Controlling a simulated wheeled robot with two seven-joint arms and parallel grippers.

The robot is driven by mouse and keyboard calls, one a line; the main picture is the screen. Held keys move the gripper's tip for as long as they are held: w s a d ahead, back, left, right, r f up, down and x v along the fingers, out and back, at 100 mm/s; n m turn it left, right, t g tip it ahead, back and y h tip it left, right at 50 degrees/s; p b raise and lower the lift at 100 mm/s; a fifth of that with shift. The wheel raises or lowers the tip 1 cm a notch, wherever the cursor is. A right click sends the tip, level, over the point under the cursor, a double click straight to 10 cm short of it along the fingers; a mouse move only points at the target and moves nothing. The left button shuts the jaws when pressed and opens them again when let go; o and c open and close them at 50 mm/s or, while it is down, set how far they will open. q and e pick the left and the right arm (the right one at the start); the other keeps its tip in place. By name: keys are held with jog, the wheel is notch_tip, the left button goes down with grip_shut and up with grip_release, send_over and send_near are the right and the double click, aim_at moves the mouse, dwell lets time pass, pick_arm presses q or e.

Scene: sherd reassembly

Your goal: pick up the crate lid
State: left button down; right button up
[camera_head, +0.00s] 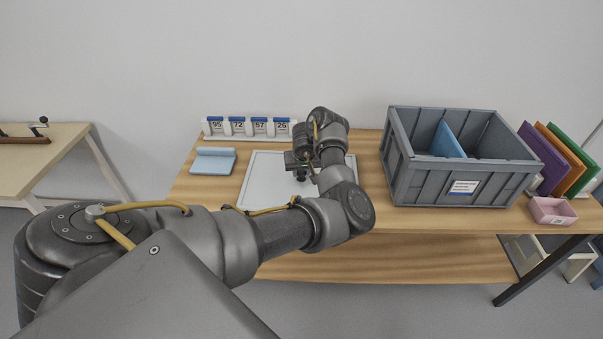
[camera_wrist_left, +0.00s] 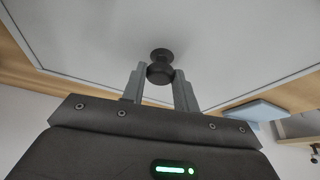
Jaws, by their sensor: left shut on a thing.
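The crate lid (camera_head: 262,181) is a flat pale grey panel with a raised rim, lying on the wooden table left of the crate. My forearm and gripper cover part of it in the head view. Its dark round knob (camera_wrist_left: 160,62) shows in the left wrist view, standing up from the pale panel. My left gripper (camera_head: 302,176) points down over the lid. In the left wrist view its two fingers (camera_wrist_left: 160,78) are shut on the knob, one on each side. The grey crate (camera_head: 425,184) stands open on the right, with a blue panel inside. My right gripper is not in view.
A row of numbered holders (camera_head: 248,138) stands behind the lid. A folded light-blue item (camera_head: 213,161) lies at its left. A pink box (camera_head: 552,211) and upright coloured boards (camera_head: 562,160) are right of the crate.

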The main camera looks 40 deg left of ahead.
pick_arm(q)
notch_tip(320, 180, up, 13)
jog(key=p, duration=0.4)
notch_tip(320, 180, up, 15)
send_over(302, 172)
jog(key=shift+s, duration=0.15)
notch_tip(302, 172, down, 25)
jog(key=b, duration=0.3)
jog(key=shift+f, duration=0.1)
dwell(0.4)
